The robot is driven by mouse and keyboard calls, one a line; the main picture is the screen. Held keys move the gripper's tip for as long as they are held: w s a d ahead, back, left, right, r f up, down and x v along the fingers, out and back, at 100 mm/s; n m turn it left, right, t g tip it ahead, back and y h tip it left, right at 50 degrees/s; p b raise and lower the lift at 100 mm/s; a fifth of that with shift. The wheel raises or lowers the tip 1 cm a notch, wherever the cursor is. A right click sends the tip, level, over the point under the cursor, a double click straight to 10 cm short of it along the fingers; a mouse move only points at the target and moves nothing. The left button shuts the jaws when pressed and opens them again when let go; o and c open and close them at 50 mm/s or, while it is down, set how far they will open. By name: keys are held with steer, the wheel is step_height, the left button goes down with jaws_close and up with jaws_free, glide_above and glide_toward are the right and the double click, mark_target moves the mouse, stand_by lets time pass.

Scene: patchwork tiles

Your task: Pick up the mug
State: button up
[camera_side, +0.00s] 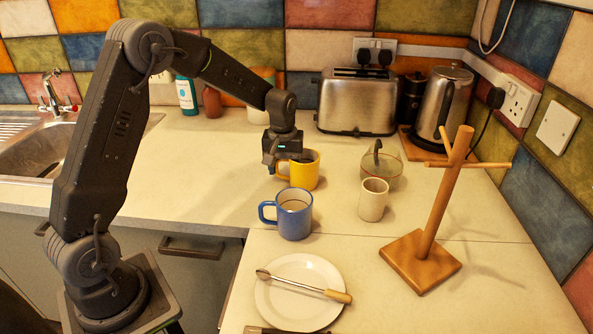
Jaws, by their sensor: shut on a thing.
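A yellow mug (305,173) is upright on or just above the pale counter, behind a blue mug. I cannot tell whether its base touches the counter. My gripper (284,160) points down at the yellow mug's left side and is shut on it near the rim and handle; the fingertips are partly hidden against the mug. The blue mug (296,217) stands upright in front, its handle to the left. It is apart from my gripper. A cream cup (373,200) with no visible handle stands to the right.
A wooden mug tree (436,210) stands at right. A white plate (275,307) with a wooden-handled utensil (315,288) lies in front. A glass jar (381,168), toaster (357,103) and kettle (443,107) stand behind. A sink (30,160) is at left. The counter left of the mugs is clear.

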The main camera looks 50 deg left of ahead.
steer(key=shift+r, duration=0.15)
steer(key=shift+r, duration=1.1)
steer(key=shift+a+r, duration=0.1)
steer(key=shift+r, duration=0.8)
steer(key=s+a+r, duration=0.6)
steer(key=s+a, duration=0.1)
steer(key=a, duration=0.1)
steer(key=shift+s+a+r, duration=0.2)
steer(key=shift+a+r, duration=0.05)
steer(key=shift+r, duration=0.05)
steer(key=w+d+f+n, duration=0.2)
steer(key=w+d+n, duration=0.1)
steer(key=w, duration=0.4)
steer(key=w+d+f+n, duration=0.3)
steer(key=w+d, duration=0.1)
steer(key=w, duration=0.3)
steer(key=w+d+f+n, duration=0.2)
steer(key=w+d+n, duration=0.1)
steer(key=w, duration=0.5)
steer(key=shift+w+d+f, duration=0.1)
steer(key=shift+d+f, duration=0.3)
steer(key=shift+d, duration=0.35)
steer(key=shift+d, duration=0.15)
